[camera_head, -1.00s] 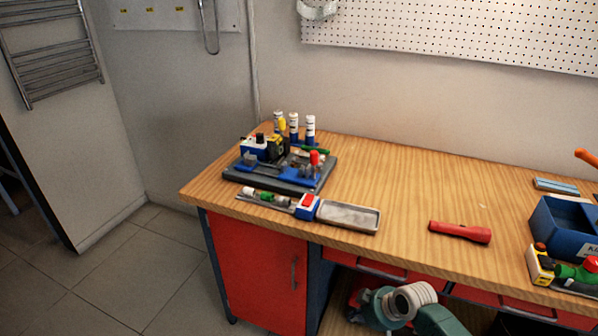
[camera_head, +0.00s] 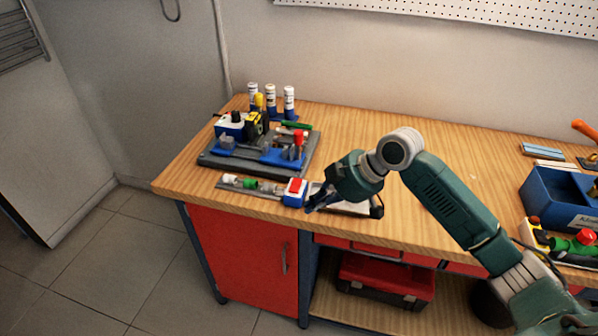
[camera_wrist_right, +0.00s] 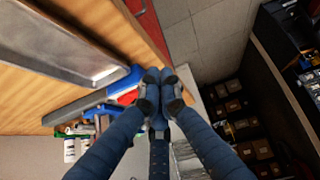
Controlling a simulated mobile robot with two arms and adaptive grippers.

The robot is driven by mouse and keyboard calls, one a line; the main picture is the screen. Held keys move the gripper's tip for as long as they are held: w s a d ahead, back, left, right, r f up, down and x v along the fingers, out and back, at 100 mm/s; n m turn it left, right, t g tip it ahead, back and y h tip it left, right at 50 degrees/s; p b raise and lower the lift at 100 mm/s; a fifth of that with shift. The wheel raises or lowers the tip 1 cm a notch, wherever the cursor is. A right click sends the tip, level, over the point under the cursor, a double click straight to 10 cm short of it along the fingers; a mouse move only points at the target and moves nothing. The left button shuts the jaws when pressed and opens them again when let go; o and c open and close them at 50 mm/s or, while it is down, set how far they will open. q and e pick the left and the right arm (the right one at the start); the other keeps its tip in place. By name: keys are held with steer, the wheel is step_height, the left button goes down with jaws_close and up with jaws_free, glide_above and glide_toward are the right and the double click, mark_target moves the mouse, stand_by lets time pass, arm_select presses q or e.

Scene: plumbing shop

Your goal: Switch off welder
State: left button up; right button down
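A small blue and white box with a red switch (camera_head: 295,190) sits at the bench's front edge, left of a shallow grey tray (camera_head: 362,208). I take it for the welder's switch; whether the switch is on or off I cannot tell. My right gripper (camera_head: 316,202) is just right of this box, over the tray's left end. In the right wrist view, its fingertips (camera_wrist_right: 163,88) are drawn together with nothing held. The blue box (camera_wrist_right: 121,82) is close beside them, its red part (camera_wrist_right: 127,97) partly covered; contact is unclear. My left gripper is out of view.
A dark base (camera_head: 215,158) with blue fixtures stands behind the box, with several bottles (camera_head: 270,98) behind it. A strip with small fittings (camera_head: 250,183) lies left of the box. A blue bin (camera_head: 540,192) stands at right. The bench middle is clear behind my arm.

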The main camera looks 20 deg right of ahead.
steer(key=w+d+r, duration=0.2)
steer(key=r, duration=0.4)
steer(key=w+d+r+t+y, duration=0.1)
steer(key=w+d+r, duration=0.2)
steer(key=r, duration=0.2)
steer(key=shift+w+d+r, duration=0.15)
steer(key=shift+r, duration=0.25)
steer(key=shift+w+f, duration=0.1)
steer(key=p, duration=0.3)
glide_above(296, 186)
steer(key=s+d, duration=0.1)
step_height(296, 186, down, 6)
steer(key=shift+d, duration=0.15)
steer(key=f, duration=0.2)
steer(key=f+p, duration=0.1)
steer(key=shift+w+f, duration=0.25)
steer(key=shift+f, duration=0.7)
